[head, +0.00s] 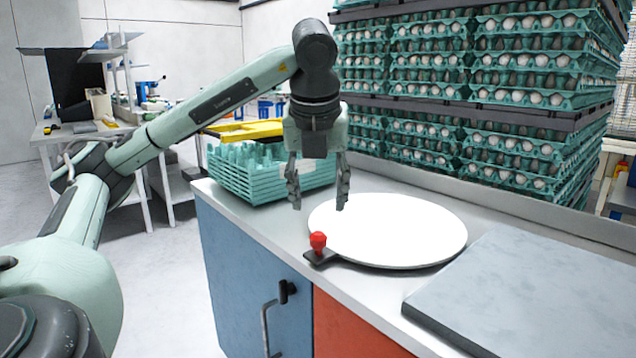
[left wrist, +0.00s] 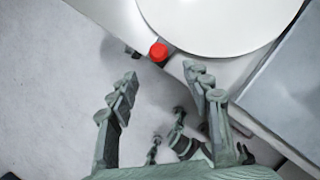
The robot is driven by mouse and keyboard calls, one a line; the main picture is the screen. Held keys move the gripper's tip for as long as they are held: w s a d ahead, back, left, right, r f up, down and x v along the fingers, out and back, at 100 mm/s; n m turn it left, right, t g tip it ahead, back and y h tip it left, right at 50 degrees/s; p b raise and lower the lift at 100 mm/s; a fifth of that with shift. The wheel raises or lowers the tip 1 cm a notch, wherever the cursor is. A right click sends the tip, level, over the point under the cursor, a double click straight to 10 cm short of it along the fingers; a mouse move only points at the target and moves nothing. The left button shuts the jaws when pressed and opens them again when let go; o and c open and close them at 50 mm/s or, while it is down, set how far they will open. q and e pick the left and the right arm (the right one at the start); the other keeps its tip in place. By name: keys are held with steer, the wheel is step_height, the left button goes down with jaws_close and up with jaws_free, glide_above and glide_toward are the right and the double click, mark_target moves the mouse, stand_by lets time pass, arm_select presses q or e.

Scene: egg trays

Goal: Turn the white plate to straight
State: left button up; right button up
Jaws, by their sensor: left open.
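The white plate (head: 388,231) is a large round disc lying flat on the counter. Its edge also shows at the top of the left wrist view (left wrist: 215,22). A red knob (head: 318,241) on a small black bracket sits at the plate's front left edge; it also shows in the left wrist view (left wrist: 159,52). My left gripper (head: 318,205) points down with its fingers apart and empty, above the counter by the plate's left side. In the left wrist view its fingers (left wrist: 162,88) are spread, with the red knob beyond and between them. My right gripper is in neither view.
Stacked green egg trays (head: 480,80) with eggs stand behind the counter. Empty green trays (head: 250,177) sit at the counter's left end, close behind my left gripper. A grey slab (head: 535,290) lies right of the plate. The counter's front edge is close to the knob.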

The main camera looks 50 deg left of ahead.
arm_select(q)
steer(key=shift+v, duration=1.2)
